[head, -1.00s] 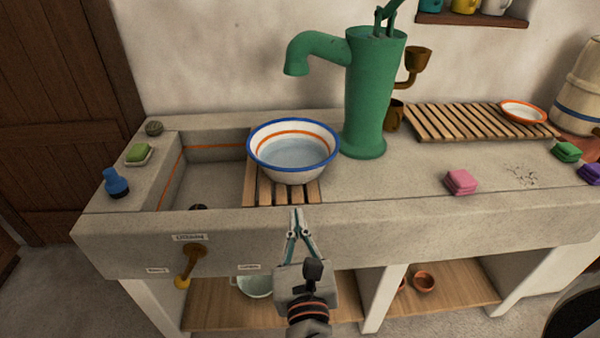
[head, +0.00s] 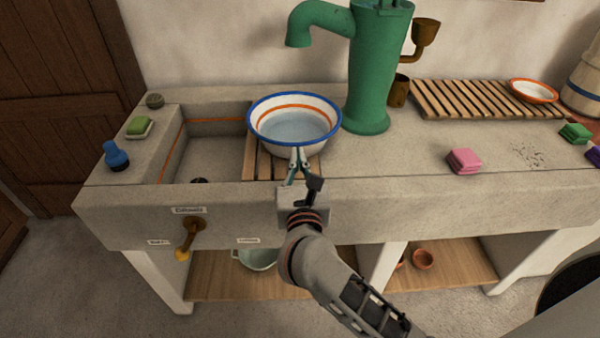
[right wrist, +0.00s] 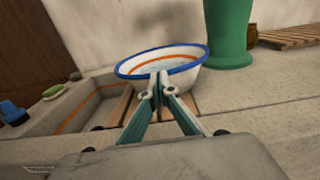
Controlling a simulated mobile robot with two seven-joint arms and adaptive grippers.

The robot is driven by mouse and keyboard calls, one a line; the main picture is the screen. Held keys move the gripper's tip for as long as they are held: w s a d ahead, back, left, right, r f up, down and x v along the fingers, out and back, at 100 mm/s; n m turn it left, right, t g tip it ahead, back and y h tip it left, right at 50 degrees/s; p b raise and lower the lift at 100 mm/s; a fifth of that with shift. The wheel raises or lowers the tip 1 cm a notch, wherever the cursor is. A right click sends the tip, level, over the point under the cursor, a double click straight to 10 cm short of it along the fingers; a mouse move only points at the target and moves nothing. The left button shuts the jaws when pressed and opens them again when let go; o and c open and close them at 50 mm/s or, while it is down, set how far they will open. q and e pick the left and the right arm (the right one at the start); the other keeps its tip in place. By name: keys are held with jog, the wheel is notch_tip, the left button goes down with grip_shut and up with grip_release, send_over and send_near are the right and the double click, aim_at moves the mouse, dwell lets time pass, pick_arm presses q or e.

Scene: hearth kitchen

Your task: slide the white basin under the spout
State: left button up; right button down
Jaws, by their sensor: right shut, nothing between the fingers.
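The white basin (head: 295,148) has a blue rim and an orange stripe and holds what looks like water. It sits upright on a wooden slatted rack (head: 262,160) at the right of the stone sink. The green pump's spout (head: 299,38) hangs above and behind the basin. My right gripper (head: 298,158) is shut and empty, its fingertips at the basin's near side. In the right wrist view the fingertips (right wrist: 158,84) overlap the basin's front wall (right wrist: 178,80); I cannot tell if they touch. My left gripper is not in view.
The open sink floor (head: 205,160) lies left of the rack. A green soap (head: 139,125) and blue brush (head: 116,156) stand on the left ledge. A pink sponge (head: 464,160) lies on the right counter. A brass tap (head: 190,233) sticks out in front.

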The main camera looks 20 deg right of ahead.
jog(key=shift+x, duration=1.25)
jog(key=shift+w+d, duration=0.1)
jog(key=shift+w, duration=0.05)
jog(key=x, duration=0.3)
jog(key=shift+w, duration=0.25)
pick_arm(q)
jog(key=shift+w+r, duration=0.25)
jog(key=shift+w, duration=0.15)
pick_arm(e)
jog(key=shift+s, duration=0.1)
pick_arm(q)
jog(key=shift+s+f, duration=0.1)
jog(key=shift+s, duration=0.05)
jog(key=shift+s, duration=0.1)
pick_arm(e)
jog(key=shift+s, duration=0.1)
